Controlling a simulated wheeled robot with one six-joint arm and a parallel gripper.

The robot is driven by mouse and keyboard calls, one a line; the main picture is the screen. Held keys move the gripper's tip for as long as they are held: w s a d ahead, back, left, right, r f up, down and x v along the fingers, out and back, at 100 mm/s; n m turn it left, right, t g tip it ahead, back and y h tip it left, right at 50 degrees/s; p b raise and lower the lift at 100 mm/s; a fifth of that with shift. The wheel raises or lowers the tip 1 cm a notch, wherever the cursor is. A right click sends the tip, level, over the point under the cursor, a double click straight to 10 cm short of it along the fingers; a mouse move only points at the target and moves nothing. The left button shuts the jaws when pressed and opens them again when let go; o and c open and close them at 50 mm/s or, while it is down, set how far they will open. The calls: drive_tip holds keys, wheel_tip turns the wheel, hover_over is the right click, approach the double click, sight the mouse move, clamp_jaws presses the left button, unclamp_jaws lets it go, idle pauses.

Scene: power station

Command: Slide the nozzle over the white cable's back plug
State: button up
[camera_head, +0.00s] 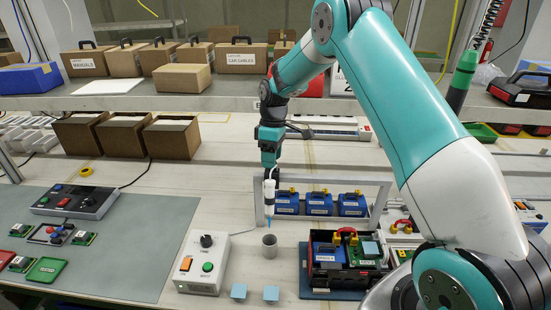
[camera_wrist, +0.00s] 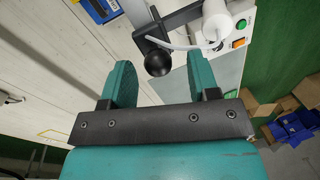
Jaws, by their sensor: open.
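My gripper (camera_wrist: 160,60) is open in the wrist view, its two teal fingers well apart. A black ball-shaped end (camera_wrist: 157,63) on a dark bracket shows between the fingers, and I cannot tell if it is level with them or beyond. Beside it is a white cylinder (camera_wrist: 214,22) with a thin, curved white cable or tube (camera_wrist: 175,46). In the head view my gripper (camera_head: 269,172) is above a white, upright bottle-like part (camera_head: 269,192) with a blue tip. I cannot make out which part is the nozzle, and no back plug is clearly visible.
A control box (camera_head: 203,264) and a grey cup (camera_head: 269,246) stand in front of my gripper. A grey frame (camera_head: 383,203) with blue units is to the right. A black crate (camera_head: 345,277) is front right. A grey-green mat (camera_head: 150,245) covers the left bench.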

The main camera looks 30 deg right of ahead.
drive_tip(key=shift+s+a+f, duration=0.1)
drive_tip(key=shift+f, duration=0.9)
